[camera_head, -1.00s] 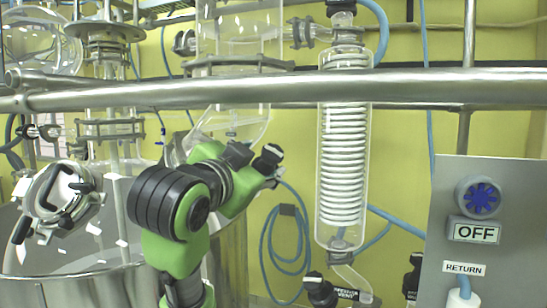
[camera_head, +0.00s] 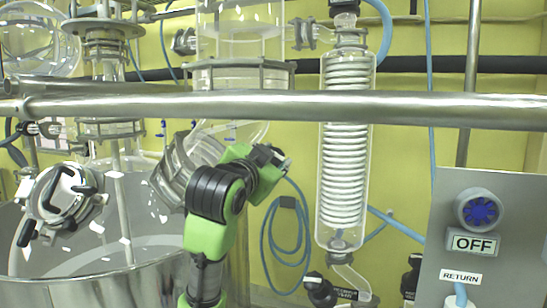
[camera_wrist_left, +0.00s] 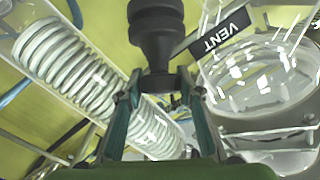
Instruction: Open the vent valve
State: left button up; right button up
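The black vent valve knob (camera_wrist_left: 155,28) is at the top middle of the left wrist view, with a narrower black stem below it. A black tag (camera_wrist_left: 218,32) reading VENT sticks out to its right. My left gripper (camera_wrist_left: 160,88) points at the knob. Its two fingers are apart, one on each side of the lower stem; I cannot tell whether they touch it. In the head view my left gripper (camera_head: 272,160) points away beside the coil condenser (camera_head: 345,150), its fingers mostly hidden by my own wrist. My right gripper is not in view.
A steel rail (camera_head: 420,105) crosses in front of the glassware. A round glass vessel (camera_wrist_left: 262,75) is close on the right in the wrist view. A steel vat (camera_head: 95,285) stands at left. A grey panel (camera_head: 500,215) with a blue knob and OFF sign is at right.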

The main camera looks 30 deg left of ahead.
pick_arm(q)
jog(key=shift+c, duration=0.5)
